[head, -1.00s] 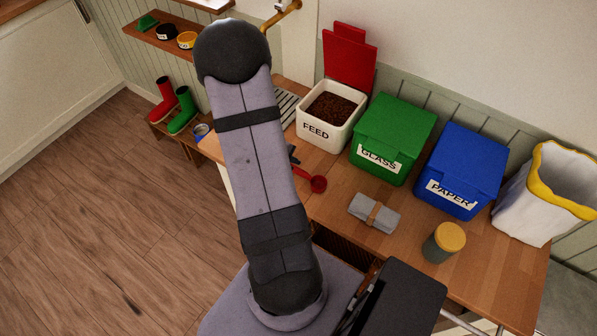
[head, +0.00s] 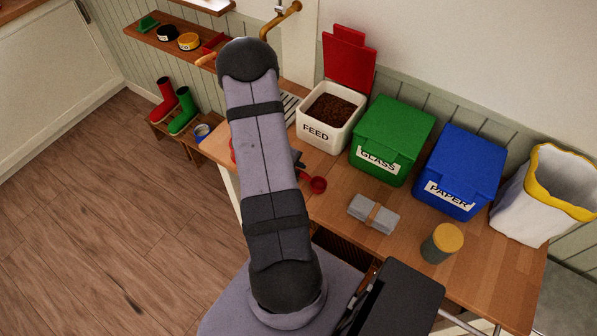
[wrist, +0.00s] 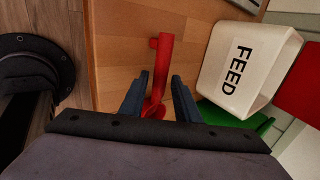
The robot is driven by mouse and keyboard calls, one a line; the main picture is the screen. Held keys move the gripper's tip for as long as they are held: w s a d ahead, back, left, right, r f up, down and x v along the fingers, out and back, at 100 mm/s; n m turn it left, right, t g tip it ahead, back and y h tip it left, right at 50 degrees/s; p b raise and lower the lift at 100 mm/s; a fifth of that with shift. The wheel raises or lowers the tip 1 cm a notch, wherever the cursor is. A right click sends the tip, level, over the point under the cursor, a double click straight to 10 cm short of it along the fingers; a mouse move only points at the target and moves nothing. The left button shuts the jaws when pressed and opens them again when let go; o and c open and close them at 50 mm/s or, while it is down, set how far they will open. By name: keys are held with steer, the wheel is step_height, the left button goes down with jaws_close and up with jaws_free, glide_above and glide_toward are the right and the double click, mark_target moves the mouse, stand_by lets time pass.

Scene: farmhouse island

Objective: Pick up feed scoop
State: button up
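The red feed scoop lies on the wooden counter. In the head view its round end (head: 318,185) shows just right of my arm, and the rest is partly hidden behind the arm. In the wrist view its red handle (wrist: 163,65) runs up and down the picture. My gripper (wrist: 157,85) is open, with one blue-grey finger on each side of the scoop and a gap showing on both sides. The scoop's lower part is partly hidden by my gripper body. I cannot tell how far the fingertips are above the counter.
The white FEED bin (head: 322,132), lid raised and filled with brown feed, stands behind the scoop. A green GLASS bin (head: 392,140) and blue PAPER bin (head: 458,172) stand to its right. A grey strapped bundle (head: 373,213) and yellow-lidded jar (head: 442,243) are nearer.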

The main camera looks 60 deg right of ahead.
steer(key=shift+d+f, duration=0.15)
steer(key=shift+f, duration=0.05)
jaws_close()
steer(key=shift+r, duration=0.1)
steer(key=shift+r, duration=0.6)
step_height(320, 180, up, 27)
steer(key=p, duration=1)
steer(key=shift+f, duration=0.2)
